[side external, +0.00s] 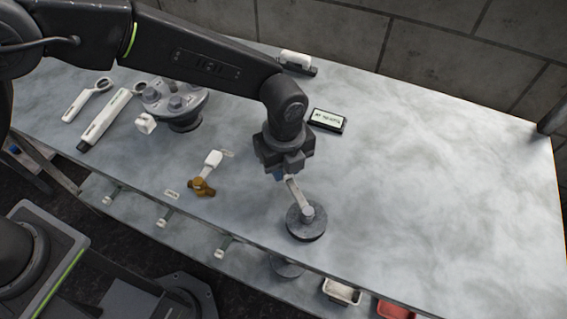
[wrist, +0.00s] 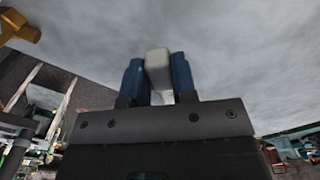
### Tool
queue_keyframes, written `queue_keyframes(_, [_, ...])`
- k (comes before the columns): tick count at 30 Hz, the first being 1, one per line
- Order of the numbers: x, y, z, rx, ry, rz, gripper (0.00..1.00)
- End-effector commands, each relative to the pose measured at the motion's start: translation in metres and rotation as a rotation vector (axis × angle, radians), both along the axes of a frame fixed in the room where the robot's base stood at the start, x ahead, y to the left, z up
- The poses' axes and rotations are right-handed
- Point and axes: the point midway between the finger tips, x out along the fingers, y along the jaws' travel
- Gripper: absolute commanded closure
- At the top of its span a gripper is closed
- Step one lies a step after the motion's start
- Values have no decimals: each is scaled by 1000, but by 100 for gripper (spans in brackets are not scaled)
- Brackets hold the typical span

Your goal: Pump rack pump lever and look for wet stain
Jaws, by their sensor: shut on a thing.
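The pump lever (side external: 293,193) is a pale bar. It rises at a tilt from a dark round pump base (side external: 305,226) near the front edge of the bench. My gripper (side external: 280,176) is over the base's upper left side, shut on the lever's upper end. In the wrist view my gripper's blue fingers (wrist: 158,75) stand on both sides of the lever's pale grey end (wrist: 158,60). I cannot make out a wet stain on the mottled grey bench top around the base.
The bench top (side external: 440,170) is clear on the right. A black-framed label (side external: 328,121) lies behind my gripper. A brass valve (side external: 201,187) with a white handle, a grey round fixture (side external: 176,101) and white tools (side external: 104,121) stand left. Small trays (side external: 341,291) sit below the front edge.

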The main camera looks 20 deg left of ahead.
Motion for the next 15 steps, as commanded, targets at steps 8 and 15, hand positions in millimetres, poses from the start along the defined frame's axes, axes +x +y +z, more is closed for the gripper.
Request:
queue_keyframes(8, [1,-2,1,-4,-8,-10,58])
queue_keyframes(15, [1,-1,0,-3,-4,-7,49])
